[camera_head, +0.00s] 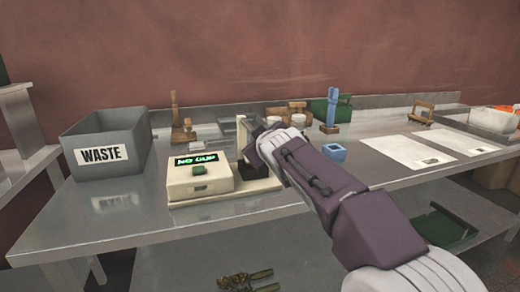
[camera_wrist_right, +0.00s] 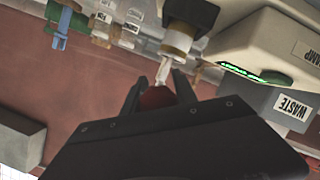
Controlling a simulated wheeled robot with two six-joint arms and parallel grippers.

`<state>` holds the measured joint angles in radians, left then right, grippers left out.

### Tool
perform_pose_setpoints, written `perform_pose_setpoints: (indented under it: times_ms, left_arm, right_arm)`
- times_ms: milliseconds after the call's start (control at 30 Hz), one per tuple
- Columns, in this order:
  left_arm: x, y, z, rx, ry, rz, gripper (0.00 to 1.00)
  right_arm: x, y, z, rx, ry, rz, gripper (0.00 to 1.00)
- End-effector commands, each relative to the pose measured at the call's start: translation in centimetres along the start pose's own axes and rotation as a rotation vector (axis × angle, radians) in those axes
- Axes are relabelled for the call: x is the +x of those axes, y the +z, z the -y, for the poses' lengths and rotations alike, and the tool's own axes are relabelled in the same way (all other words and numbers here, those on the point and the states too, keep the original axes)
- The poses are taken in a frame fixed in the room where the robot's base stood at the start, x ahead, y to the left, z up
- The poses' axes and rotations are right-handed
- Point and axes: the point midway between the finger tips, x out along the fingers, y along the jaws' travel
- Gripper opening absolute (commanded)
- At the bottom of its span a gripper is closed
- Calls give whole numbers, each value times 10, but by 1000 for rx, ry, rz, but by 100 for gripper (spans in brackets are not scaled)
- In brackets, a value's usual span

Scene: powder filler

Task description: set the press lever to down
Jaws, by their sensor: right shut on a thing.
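The powder filler (camera_head: 200,180) stands on the metal bench, its green display reading "NO CUP". In the right wrist view, the press lever is a pale rod (camera_wrist_right: 163,68) ending in a red knob (camera_wrist_right: 156,97). My right gripper (camera_wrist_right: 158,84) is shut on the knob, with one dark finger on each side. In the head view my right gripper (camera_head: 262,143) is at the filler's upright, and my arm hides the lever there. The dark nozzle part (camera_wrist_right: 190,15) with its tan ring is close to the lever. My left gripper is in neither view.
A grey waste bin (camera_head: 98,133) stands left of the filler. Wooden holders (camera_head: 182,132), a blue stand (camera_head: 331,108) and a green box (camera_head: 341,110) are behind. A blue cup (camera_head: 335,153) and white sheets (camera_head: 391,152) lie to the right. The bench front left is clear.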

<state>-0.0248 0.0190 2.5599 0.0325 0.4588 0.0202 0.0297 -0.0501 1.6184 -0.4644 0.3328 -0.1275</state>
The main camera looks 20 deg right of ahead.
Motion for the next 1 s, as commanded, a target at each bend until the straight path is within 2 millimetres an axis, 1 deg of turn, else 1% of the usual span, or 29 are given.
perform_pose_setpoints:
  times_ms: [33, 100, 533, 567, 600, 633, 900, 967, 1000]
  left_arm:
    - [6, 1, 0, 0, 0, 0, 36]
    - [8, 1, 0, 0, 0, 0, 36]
    - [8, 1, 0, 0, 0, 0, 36]
    - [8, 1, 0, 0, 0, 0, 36]
    - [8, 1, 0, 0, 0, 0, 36]
    - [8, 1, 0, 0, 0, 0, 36]
    - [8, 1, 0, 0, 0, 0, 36]
    - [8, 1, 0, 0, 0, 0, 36]
    - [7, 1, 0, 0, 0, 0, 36]
  right_arm:
    - [3, 6, 3, 0, -1, 7, 0]
    - [3, 6, 3, 0, -2, 8, 0]
    - [4, 6, 3, -1, -3, 11, 0]
    - [4, 6, 3, -1, -3, 11, 39]
    - [4, 6, 3, -1, -3, 11, 50]
    - [4, 6, 3, -1, -3, 10, 54]
    - [3, 5, 3, -1, -2, 6, 54]
    - [-1, 4, 3, -1, -2, 4, 54]
    - [-5, 4, 2, -1, -2, 4, 54]
